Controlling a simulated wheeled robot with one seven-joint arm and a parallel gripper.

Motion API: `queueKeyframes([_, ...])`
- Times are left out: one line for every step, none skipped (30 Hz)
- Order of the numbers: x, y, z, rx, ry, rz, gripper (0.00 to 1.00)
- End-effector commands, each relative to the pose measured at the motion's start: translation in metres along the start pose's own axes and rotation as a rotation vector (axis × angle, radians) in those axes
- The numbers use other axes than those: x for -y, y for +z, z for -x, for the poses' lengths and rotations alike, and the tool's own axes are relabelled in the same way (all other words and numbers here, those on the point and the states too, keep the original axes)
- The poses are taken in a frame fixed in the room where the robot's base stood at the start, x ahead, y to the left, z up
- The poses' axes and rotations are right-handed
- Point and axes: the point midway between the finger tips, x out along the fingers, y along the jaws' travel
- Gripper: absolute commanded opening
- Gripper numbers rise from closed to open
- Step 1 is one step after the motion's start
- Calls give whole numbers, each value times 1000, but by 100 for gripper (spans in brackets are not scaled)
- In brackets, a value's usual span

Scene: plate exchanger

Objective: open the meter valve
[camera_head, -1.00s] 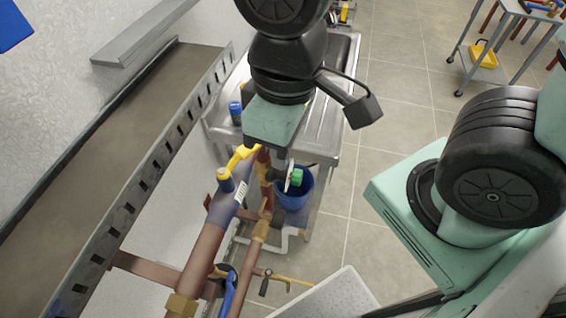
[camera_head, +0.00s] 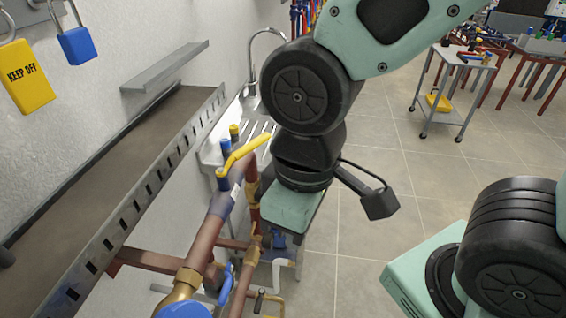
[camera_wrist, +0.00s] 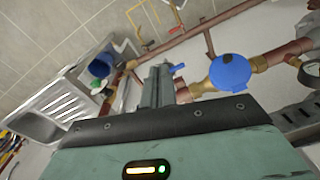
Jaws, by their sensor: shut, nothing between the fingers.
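A round blue meter (camera_wrist: 230,72) sits on a brass and copper pipe in the wrist view, and its top edge shows at the bottom of the head view (camera_head: 184,310). A blue valve handle (camera_head: 226,286) stands beside it; a small blue handle end (camera_wrist: 178,67) shows right of my fingers in the wrist view. Which handle is the meter valve is not marked. My gripper (camera_wrist: 158,85) is shut and empty, close to the pipe and left of the meter. In the head view its teal body (camera_head: 285,208) hides most of the fingers. Contact cannot be told.
A yellow lever (camera_head: 244,155) rises from the pipe left of my wrist. A steel sink (camera_wrist: 55,105) and a blue bucket (camera_wrist: 100,66) show in the wrist view. A slotted metal rail (camera_head: 150,190) runs along the left. The tiled floor (camera_head: 370,240) at right is mostly open.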

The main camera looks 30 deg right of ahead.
Motion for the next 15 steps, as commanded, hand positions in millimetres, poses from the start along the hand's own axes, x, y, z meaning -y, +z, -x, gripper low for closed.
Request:
queueKeyframes([-1,0,-10,1,0,-1,0])
queueKeyframes([-1,0,-12,1,0,-2,0])
queueKeyframes([-1,0,-16,1,0,-3,0])
queueKeyframes([-1,1,-20,2,-1,-4,0])
queueKeyframes([-2,1,-23,2,-1,-6,0])
queueKeyframes([-2,1,-27,3,-2,-10,0])
queueKeyframes([-2,1,-31,4,-2,-12,0])
queueKeyframes([-3,1,-35,6,-3,-17,0])
queueKeyframes([-3,1,-40,8,-4,-24,0])
queueKeyframes([-4,1,-44,10,-6,-33,0])
queueKeyframes([-4,1,-48,13,-8,-41,0])
queueKeyframes([-6,1,-53,18,-11,-58,0])
queueKeyframes([-7,1,-58,22,-14,-72,0])
queueKeyframes([-8,1,-63,30,-19,-96,0])
queueKeyframes([-11,1,-70,43,-28,-144,0])
